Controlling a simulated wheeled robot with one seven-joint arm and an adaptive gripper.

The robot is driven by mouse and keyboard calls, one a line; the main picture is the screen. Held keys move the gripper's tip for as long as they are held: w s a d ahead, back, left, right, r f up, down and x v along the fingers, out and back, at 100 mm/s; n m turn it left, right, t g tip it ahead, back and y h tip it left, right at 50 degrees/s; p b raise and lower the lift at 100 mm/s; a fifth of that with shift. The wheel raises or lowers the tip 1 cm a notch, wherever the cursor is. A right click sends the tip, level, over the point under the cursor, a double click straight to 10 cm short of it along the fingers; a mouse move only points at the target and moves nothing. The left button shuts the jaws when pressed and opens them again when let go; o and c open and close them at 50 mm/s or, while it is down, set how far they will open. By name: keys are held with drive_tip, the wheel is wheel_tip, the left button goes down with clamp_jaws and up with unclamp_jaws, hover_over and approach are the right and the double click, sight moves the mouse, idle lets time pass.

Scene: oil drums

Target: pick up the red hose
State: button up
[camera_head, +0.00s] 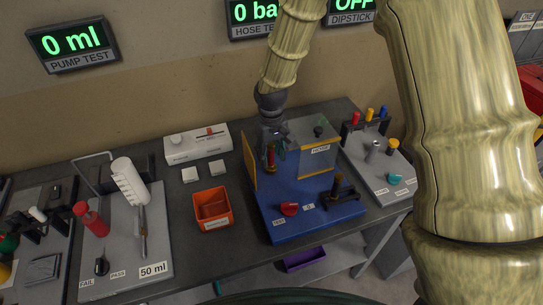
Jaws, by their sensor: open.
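My gripper (275,143) points down over the blue hose-test station (262,221) in the middle of the bench. A small upright red piece (271,158), perhaps the red hose, stands at the station's back left, just below my gripper's fingertips. The fingers partly cover its top, and I cannot tell whether they touch it. My gripper looks open, with nothing clearly held. A clear box with a yellow edge (318,163) stands at the station's back right.
An orange bin (212,208) stands left of the station. A pump-test board (125,262) with a red bottle (92,218) is at left. A purple bin (304,258) sits below.

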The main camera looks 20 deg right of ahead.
drive_tip(key=shift+s+r, duration=0.1)
drive_tip(key=shift+w, duration=0.2)
drive_tip(key=c, duration=0.9)
drive_tip(key=shift+s, duration=0.1)
clamp_jaws()
